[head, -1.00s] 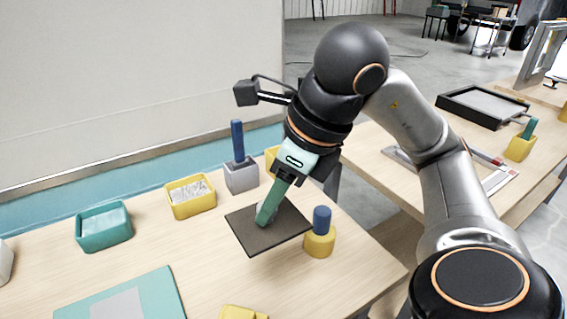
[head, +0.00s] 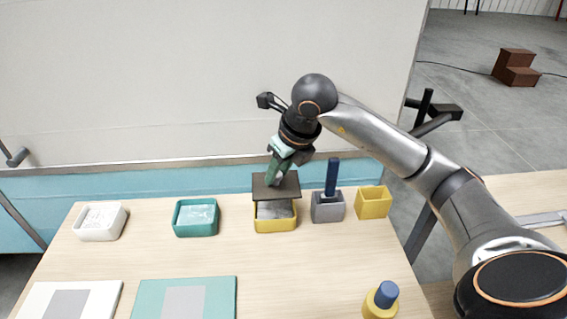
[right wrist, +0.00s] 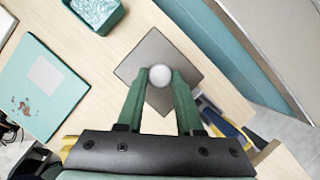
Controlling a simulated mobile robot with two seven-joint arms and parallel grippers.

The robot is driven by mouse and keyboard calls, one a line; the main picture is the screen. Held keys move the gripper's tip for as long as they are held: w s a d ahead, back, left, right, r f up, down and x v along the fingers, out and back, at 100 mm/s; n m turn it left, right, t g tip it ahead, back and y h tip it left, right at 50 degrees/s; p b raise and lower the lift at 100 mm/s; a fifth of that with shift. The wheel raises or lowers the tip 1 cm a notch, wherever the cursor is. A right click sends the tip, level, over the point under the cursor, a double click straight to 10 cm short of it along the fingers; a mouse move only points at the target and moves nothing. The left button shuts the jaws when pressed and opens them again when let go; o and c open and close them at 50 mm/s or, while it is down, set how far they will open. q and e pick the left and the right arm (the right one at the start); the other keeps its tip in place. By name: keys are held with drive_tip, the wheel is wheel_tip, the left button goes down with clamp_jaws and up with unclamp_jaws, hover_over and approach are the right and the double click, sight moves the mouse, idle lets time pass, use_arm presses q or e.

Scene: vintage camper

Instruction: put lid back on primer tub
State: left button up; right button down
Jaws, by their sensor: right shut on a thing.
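My right gripper (head: 276,179) is shut on the pale round knob of a dark grey square lid (head: 290,188). In the right wrist view the green fingers (right wrist: 160,79) stand on either side of the knob (right wrist: 160,75), with the lid plate (right wrist: 155,48) beyond. The lid is over the back part of a yellow tub (head: 275,226) with greyish contents. The contents show in front of the lid; the tub's back part is hidden. The lid appears raised above the rim; the exact gap is unclear. My left gripper is not in view.
A teal tub (head: 196,231) and a white tub (head: 99,234) stand to the left. A grey holder (head: 327,210) with a blue handle and an empty-looking yellow box (head: 374,204) stand close on the right. White and teal boards lie in front. The wall is behind.

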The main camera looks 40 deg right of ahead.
sight(279, 185)
drive_tip(key=shift+w+f, duration=0.45)
drive_tip(key=shift+w, duration=0.15)
wheel_tip(279, 185, down, 5)
drive_tip(key=b, duration=0.3)
drive_tip(key=shift+r, duration=0.2)
drive_tip(key=shift+f+b, duration=0.35)
drive_tip(key=shift+b, duration=0.15)
drive_tip(key=shift+f, duration=0.25)
drive_tip(key=shift+f+b, duration=0.15)
drive_tip(key=shift+b, duration=0.2)
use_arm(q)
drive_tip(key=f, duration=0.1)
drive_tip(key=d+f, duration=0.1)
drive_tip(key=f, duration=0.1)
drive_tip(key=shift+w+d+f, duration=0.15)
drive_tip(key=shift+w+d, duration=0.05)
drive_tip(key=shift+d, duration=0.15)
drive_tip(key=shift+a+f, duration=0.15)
